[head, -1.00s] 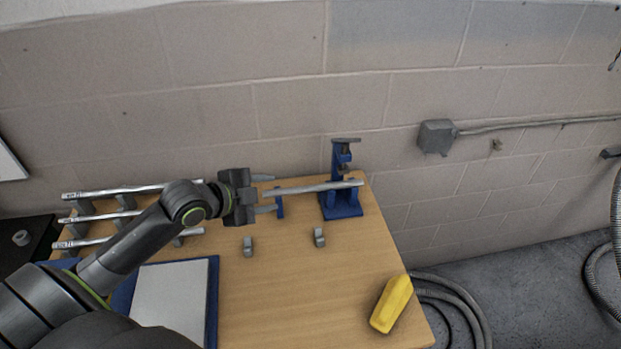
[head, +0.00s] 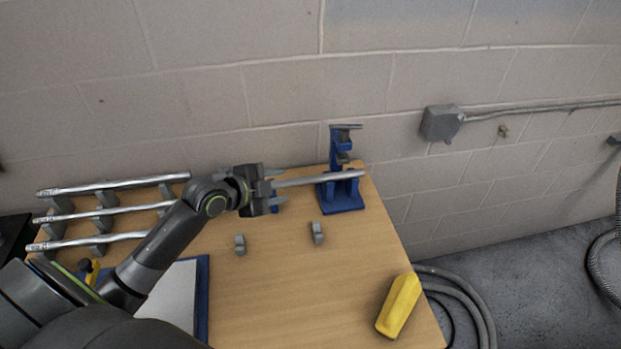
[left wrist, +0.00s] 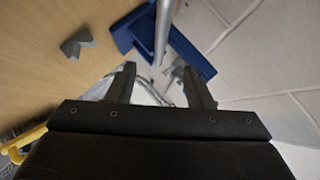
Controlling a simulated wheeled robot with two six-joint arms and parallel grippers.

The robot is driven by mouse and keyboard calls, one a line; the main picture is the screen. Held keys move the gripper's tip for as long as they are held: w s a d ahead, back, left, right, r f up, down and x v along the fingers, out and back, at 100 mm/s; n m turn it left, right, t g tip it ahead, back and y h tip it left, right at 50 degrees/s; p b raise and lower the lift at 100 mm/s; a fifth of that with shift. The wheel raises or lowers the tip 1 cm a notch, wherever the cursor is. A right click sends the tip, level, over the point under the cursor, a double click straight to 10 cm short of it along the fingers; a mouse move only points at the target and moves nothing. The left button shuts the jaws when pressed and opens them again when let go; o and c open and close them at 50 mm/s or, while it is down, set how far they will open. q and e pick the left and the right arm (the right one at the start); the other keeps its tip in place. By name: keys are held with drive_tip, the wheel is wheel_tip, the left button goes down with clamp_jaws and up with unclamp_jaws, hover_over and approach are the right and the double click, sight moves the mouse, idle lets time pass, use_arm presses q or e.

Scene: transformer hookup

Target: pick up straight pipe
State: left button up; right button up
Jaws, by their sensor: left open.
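A straight grey metal pipe (head: 325,178) lies level near the back of the wooden table. Its right end rests at the blue press-like stand (head: 342,192). My left gripper (head: 279,188) is open at the pipe's left end, fingers pointing right along it. The gripper hides that end and most of a small blue support there in the head view. In the left wrist view the pipe (left wrist: 163,30) runs from the top edge down to between the open fingers (left wrist: 160,72). I cannot tell whether they touch it. My right gripper is in neither view.
Two small grey blocks (head: 240,245) (head: 317,232) stand mid-table. A yellow object (head: 399,304) lies near the right edge. A block wall (head: 200,110) rises close behind. The table's front middle is clear.

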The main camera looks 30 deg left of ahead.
use_arm(q)
drive_tip(key=p, duration=0.1)
approach(311, 180)
drive_tip(key=x, duration=0.4)
drive_tip(key=shift+w+d+f+p, duration=0.1)
drive_tip(key=shift+w+p, duration=0.15)
drive_tip(key=shift+p, duration=0.35)
drive_tip(key=p+x, duration=0.1)
drive_tip(key=x, duration=0.2)
drive_tip(key=shift+w+d+f, duration=0.15)
drive_tip(key=shift+w+f, duration=0.2)
drive_tip(key=shift+w, duration=0.15)
clamp_jaws()
